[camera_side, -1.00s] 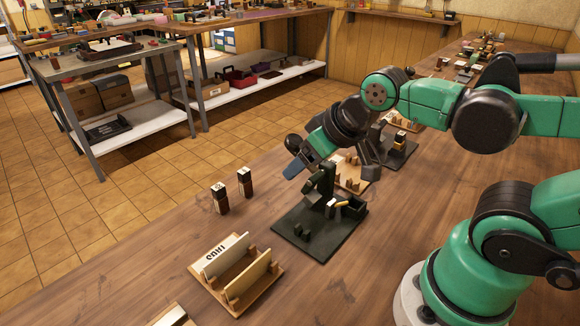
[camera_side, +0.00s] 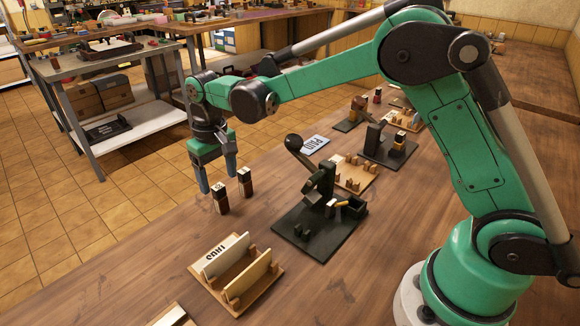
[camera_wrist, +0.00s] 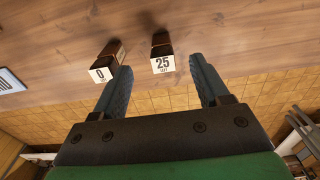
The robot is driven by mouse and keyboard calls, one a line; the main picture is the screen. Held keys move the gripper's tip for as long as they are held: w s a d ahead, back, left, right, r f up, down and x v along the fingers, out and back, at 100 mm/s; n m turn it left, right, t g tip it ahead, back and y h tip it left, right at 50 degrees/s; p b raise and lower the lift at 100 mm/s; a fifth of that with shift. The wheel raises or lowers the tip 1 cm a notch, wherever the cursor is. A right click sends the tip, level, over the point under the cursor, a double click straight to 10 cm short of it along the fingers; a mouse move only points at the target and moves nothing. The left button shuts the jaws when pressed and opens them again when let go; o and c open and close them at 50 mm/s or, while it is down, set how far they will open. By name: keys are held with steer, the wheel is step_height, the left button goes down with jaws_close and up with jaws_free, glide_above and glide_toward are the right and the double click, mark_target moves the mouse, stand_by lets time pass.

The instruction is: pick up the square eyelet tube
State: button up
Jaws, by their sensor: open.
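Two upright square-section dark brown tubes with white label tops stand near the table edge; I cannot tell which is the square eyelet tube. In the side view, one is nearer (camera_side: 220,199) and one farther (camera_side: 245,182). In the wrist view, the right tube (camera_wrist: 162,56) is labelled "25" and the left tube (camera_wrist: 106,64) "0". My gripper (camera_side: 217,182) is open and empty, pointing down beside the tubes at the table's floor-side edge. In the wrist view, the "25" tube appears between my fingertips (camera_wrist: 161,64), the "0" tube by the left finger.
A dark press (camera_side: 318,225) with a ball-ended lever stands right of the tubes. A wooden rack (camera_side: 236,275) with upright boards is in front. A "PAID" card (camera_side: 315,144) lies flat behind. More wooden fixtures (camera_side: 354,175) stand farther back. Bare tabletop surrounds the tubes.

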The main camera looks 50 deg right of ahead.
mark_target(221, 200)
steer(key=shift+w+a+f, duration=0.15)
steer(key=shift+f, duration=3.1)
jaws_close()
